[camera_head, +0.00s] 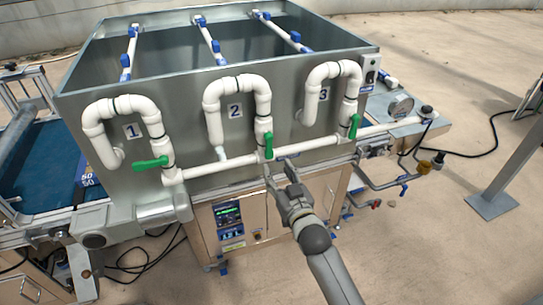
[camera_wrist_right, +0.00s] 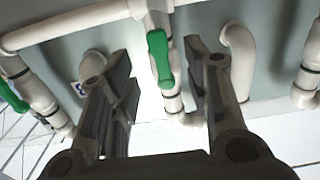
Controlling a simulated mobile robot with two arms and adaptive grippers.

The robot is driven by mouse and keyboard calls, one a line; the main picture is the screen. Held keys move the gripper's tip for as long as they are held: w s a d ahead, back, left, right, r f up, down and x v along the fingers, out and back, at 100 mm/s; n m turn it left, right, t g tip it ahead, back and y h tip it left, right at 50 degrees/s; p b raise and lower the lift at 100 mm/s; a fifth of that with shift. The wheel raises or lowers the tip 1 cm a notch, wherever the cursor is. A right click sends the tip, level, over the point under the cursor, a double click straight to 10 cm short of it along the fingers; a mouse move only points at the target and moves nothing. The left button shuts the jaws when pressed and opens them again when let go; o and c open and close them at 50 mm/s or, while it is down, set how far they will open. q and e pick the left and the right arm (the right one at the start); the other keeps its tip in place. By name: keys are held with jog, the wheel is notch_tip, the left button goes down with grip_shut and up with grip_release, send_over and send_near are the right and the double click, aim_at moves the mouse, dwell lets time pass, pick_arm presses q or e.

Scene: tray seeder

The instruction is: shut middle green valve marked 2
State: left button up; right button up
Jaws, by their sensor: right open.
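The middle green valve handle (camera_head: 268,146) sits on the white pipe below the plate marked 2 (camera_head: 235,111). It hangs upright, in line with its pipe. My right gripper (camera_head: 280,170) is just below and in front of it, open and empty. In the right wrist view the green handle (camera_wrist_right: 159,58) shows between the two spread fingers (camera_wrist_right: 160,70), with no visible contact. My left gripper is not in view.
Green valve handle 1 (camera_head: 150,163) lies crosswise to its pipe. Green valve handle 3 (camera_head: 354,126) stands in line with its pipe. A white horizontal pipe (camera_head: 310,145) runs along the grey tank (camera_head: 180,115) beside the middle valve. A control panel (camera_head: 228,215) is below.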

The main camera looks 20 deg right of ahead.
aim_at(270, 156)
jog(key=w, duration=0.6)
jog(key=shift+w+f+p, duration=0.1)
jog(key=shift+w+p, duration=0.3)
grip_shut()
